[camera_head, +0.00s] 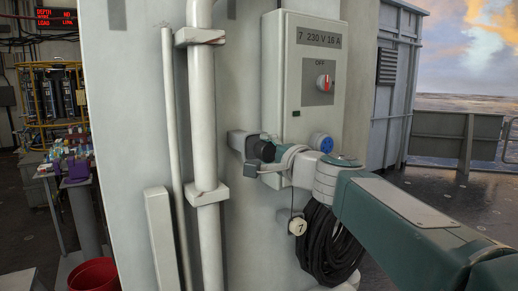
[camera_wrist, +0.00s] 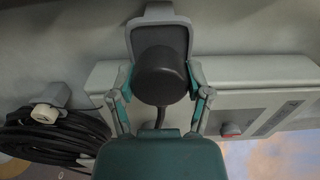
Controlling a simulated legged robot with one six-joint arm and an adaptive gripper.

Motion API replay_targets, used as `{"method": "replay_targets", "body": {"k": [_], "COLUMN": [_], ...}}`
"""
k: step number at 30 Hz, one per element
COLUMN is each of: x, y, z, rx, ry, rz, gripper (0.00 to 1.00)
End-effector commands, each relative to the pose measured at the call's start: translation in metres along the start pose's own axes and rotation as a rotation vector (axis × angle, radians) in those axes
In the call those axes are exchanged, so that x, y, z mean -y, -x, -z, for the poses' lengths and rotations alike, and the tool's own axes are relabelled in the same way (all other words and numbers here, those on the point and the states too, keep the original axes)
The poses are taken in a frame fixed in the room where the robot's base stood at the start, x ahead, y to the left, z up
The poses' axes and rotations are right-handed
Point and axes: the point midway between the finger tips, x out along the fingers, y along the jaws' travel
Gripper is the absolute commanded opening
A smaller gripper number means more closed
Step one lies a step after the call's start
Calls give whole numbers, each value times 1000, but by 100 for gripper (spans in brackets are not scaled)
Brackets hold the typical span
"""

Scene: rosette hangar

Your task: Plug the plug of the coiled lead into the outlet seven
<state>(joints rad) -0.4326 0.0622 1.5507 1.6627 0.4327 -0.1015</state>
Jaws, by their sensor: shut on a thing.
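My gripper (camera_wrist: 161,84) is shut on a black round plug (camera_wrist: 160,75), with one finger on each side. A dark cable runs from the plug back toward the palm. In the head view the plug (camera_head: 263,150) and my gripper (camera_head: 271,153) are at the left edge of the grey cabinet marked 7 230 V 16 A (camera_head: 303,100). A grey housing with a dark face (camera_wrist: 160,14) is just beyond the plug; it also shows in the head view (camera_head: 239,143). I cannot tell whether the plug touches it or is in it. The coiled black lead (camera_head: 328,245) hangs below the cabinet.
The red switch (camera_head: 324,81) stands beside an OFF mark. A round tag 7 (camera_head: 297,227) hangs by the coil. A white vertical pipe (camera_head: 203,120) with brackets stands left of my gripper. A red bucket (camera_head: 93,274) and a cluttered table (camera_head: 65,180) are far left.

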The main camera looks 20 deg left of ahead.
Motion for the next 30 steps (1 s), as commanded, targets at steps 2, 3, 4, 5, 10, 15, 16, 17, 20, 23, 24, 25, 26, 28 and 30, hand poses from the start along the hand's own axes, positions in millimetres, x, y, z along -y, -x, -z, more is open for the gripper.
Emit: {"method": "replay_targets", "body": {"k": [2,3,4,5,10,15,16,17,20,23,24,25,26,28,30], "x": [0,0,1,1,0,1,1,1,0,0,0,1,1,1,0], "y": [3,4,6,7,12,18,19,20,23,27,28,29,30,33,35], "z": [0,0,0,0,0,-1,-1,0,0,0,0,0,0,0,0], "rx": [0,0,0,0,1,1,1,1,0,0,0,0,0,0,0], "ry": [0,0,0,0,0,-1,-1,-1,-1,-1,-1,-1,-1,-1,-1], "rz": [0,1,1,1,1,1,2,2,1,0,1,1,1,1,1], "gripper": [3,3,3,3,3,3,3,3,3,3,3,3,3,3,3]}}
